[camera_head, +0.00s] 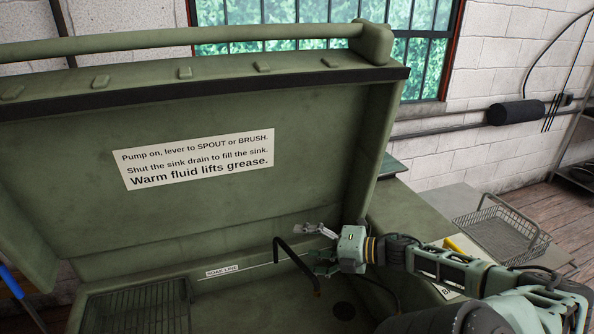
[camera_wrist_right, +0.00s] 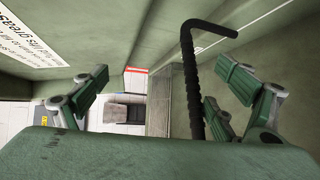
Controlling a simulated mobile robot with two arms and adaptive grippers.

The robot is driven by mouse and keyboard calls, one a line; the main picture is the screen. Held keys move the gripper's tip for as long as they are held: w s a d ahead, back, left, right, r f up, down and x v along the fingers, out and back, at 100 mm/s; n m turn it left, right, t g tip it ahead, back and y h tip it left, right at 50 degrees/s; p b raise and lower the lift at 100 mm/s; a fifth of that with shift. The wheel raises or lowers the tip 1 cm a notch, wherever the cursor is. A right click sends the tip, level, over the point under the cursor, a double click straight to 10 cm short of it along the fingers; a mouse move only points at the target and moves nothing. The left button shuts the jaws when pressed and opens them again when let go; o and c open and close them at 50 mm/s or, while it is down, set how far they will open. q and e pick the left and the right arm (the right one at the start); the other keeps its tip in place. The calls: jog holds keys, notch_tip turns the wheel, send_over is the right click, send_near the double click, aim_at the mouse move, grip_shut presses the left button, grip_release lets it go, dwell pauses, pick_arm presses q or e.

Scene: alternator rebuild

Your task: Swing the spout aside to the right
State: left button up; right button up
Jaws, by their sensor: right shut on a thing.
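The spout (camera_head: 296,262) is a thin dark bent pipe inside the green parts washer. Its free end hangs over the sink, to the left of the drain (camera_head: 344,311). My right gripper (camera_head: 309,250) reaches in from the right at the spout, one finger above and one below. In the right wrist view the spout (camera_wrist_right: 191,80) stands up between the fingers, closer to the right-hand ones. The gripper is shut on the spout, though the fingers look wide apart and their contact is hard to see. My left gripper is out of view.
The raised lid (camera_head: 60,150) with its instruction label (camera_head: 195,160) stands behind the sink. A dark grate (camera_head: 135,312) lies at the left of the sink. A wire basket (camera_head: 500,235) sits to the right, beyond my right arm.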

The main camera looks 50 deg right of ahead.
jog(key=r, duration=0.2)
jog(key=shift+s+r+p, duration=0.3)
jog(key=shift+r, duration=0.05)
jog(key=shift+c, duration=0.4)
jog(key=s, duration=0.1)
jog(key=s+r, duration=0.1)
jog(key=s, duration=0.1)
jog(key=shift+s+a+p, duration=0.15)
jog(key=shift+p, duration=0.25)
jog(key=c, duration=0.9)
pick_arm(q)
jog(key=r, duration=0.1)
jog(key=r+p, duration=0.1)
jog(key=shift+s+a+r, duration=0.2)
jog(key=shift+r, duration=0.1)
pick_arm(e)
jog(key=shift+s+d+f, duration=0.2)
jog(key=shift+s+d, duration=0.25)
jog(key=shift+s, duration=0.05)
jog(key=shift+s+d+f, duration=0.15)
jog(key=shift+s+d, duration=0.3)
jog(key=shift+s, duration=0.05)
jog(key=shift+p, duration=0.35)
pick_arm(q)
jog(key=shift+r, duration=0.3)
pick_arm(e)
jog(key=shift+c, duration=0.2)
